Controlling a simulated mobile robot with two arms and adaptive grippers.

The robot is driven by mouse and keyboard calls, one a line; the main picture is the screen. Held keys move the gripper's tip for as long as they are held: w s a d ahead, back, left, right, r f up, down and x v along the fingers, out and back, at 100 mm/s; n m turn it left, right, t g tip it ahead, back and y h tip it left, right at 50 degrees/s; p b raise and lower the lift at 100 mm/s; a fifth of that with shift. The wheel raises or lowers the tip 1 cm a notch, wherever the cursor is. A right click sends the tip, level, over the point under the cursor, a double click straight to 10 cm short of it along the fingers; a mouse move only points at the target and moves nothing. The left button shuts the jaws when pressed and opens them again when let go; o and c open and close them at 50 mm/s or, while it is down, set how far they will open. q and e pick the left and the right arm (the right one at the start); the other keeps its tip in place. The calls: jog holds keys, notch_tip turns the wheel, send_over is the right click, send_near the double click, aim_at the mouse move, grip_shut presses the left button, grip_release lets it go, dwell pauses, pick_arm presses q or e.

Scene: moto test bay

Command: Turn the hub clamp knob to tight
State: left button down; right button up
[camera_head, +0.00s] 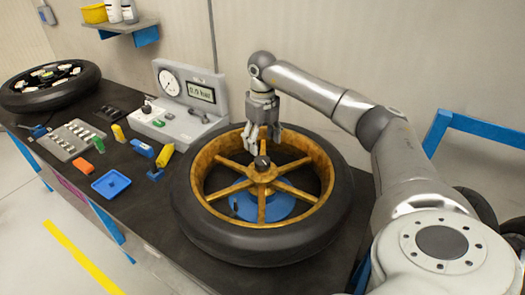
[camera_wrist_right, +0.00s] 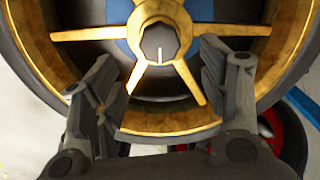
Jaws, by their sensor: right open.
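The hub clamp knob (camera_head: 262,162) is a small dark knob at the centre of a gold-spoked wheel (camera_head: 240,247) with a black tyre, lying flat on the bench. In the right wrist view the knob (camera_wrist_right: 160,45) is dark and many-sided, with a white line pointing down in the picture. My right gripper (camera_head: 262,140) points down above the hub. In the right wrist view its two fingers (camera_wrist_right: 155,75) are apart, with the knob beyond and between them and nothing gripped. My left gripper is not in view.
A gauge box (camera_head: 190,95) with a dial and a display reading about 0.0 bar stands behind left of the wheel. A blue tray (camera_head: 111,184), a metal tool tray (camera_head: 68,140) and another tyre (camera_head: 50,87) lie to the left. A blue frame (camera_head: 470,124) stands at right.

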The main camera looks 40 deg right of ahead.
jog(key=shift+r, duration=2.2)
jog(key=shift+f, duration=0.1)
